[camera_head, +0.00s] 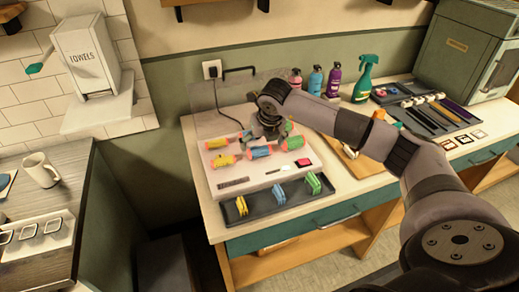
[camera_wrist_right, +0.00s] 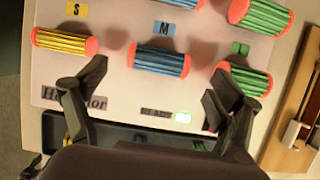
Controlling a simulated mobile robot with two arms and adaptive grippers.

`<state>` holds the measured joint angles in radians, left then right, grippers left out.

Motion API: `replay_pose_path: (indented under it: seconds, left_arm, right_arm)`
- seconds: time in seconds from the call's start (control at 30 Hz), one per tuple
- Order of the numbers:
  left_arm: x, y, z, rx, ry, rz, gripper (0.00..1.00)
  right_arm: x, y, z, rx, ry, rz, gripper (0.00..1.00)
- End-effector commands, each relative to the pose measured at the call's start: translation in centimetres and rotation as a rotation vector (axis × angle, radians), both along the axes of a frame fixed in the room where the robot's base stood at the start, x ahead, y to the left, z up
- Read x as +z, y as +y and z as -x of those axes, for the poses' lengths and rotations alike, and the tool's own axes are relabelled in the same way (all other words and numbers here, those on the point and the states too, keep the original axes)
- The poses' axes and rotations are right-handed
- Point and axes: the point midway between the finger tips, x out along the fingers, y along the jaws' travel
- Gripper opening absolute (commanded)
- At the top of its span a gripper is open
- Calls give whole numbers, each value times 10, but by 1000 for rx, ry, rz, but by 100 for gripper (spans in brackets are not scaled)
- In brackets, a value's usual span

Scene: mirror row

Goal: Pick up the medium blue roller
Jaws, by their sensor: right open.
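The medium blue roller (camera_wrist_right: 159,60) has red ends and lies on the white board (camera_wrist_right: 115,82) below a blue M label (camera_wrist_right: 167,27). In the head view the blue roller (camera_head: 260,152) is in the front row, between a yellow roller (camera_head: 224,160) and a green roller (camera_head: 293,143). My right gripper (camera_head: 270,132) is above the board, just behind the blue roller in the picture. In the wrist view my right gripper (camera_wrist_right: 158,82) is open and empty, its fingers apart on either side of the blue roller's near edge. My left gripper is out of view.
A second row of rollers lies behind. A dark tray (camera_head: 262,212) with yellow, blue and green pieces lies in front of the board. Bottles and a green spray bottle (camera_head: 364,82) stand at the back. A wooden board (camera_head: 362,163) is to the right.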

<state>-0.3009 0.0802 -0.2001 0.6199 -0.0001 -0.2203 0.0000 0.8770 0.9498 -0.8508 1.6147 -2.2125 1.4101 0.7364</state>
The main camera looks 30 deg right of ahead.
Motion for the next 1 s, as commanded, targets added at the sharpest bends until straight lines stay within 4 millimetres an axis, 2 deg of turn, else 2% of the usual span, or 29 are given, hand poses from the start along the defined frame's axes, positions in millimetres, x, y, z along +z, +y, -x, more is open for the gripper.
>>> replay_pose_path:
  seconds: [0.07, 0.23, 0.5, 1.0]
  left_arm:
    - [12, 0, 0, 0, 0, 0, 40]
    - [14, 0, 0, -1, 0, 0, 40]
    - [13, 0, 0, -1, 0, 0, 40]
    - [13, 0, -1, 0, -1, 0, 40]
  right_arm:
    - [-9, 0, -4, -1, 5, -1, 87]
    - [-29, -2, -11, -1, 2, -2, 87]
    - [-32, -2, -12, 0, 1, -1, 86]
    - [-32, -2, -12, 0, 0, -1, 53]
